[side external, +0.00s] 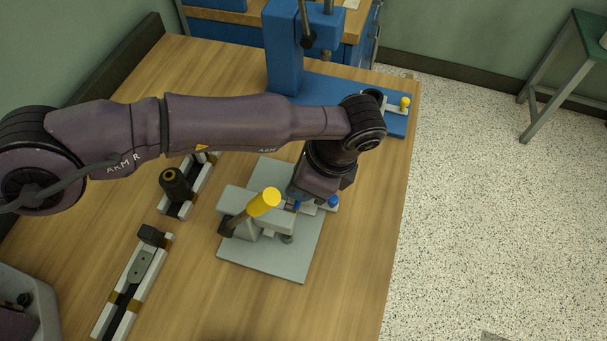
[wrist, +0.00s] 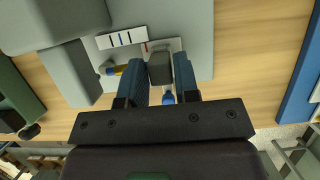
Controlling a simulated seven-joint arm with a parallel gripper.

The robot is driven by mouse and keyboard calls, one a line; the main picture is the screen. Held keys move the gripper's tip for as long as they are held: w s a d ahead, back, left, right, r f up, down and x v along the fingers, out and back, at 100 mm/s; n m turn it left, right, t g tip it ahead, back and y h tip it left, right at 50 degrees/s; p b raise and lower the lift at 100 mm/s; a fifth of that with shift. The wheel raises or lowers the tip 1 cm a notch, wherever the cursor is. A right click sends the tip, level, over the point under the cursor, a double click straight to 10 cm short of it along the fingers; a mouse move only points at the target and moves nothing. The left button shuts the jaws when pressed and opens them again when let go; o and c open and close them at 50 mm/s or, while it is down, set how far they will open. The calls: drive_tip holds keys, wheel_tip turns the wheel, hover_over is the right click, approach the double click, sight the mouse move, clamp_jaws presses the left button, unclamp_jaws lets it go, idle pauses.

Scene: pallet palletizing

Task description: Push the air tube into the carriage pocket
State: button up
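My gripper (side external: 309,201) is low over the grey fixture plate (side external: 283,265), right of the yellow-handled clamp (side external: 264,202). In the wrist view, my gripper's two blue fingers (wrist: 162,72) flank a dark grey block (wrist: 159,68) on a white carriage-like piece. I cannot tell whether they touch the block. A blue knob (side external: 333,201) shows right of my gripper; a blue end (wrist: 168,97) shows between the fingers. The pocket cannot be made out; my gripper hides part of the fixture.
A blue press (side external: 284,55) stands at the back, with a yellow knob (side external: 405,102) on its base. White rail fixtures (side external: 133,285) and a black cylindrical part (side external: 175,184) stand to the left. A grey bin (side external: 30,300) is at lower left. Bare table lies front right.

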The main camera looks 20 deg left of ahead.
drive_tip(key=o, duration=0.3)
drive_tip(key=shift+o, duration=0.2)
drive_tip(key=shift+r, duration=0.1)
drive_tip(key=shift+d+r, duration=0.35)
drive_tip(key=shift+r, duration=0.25)
wheel_tip(320, 180, up, 8)
drive_tip(key=shift+d+r, duration=0.2)
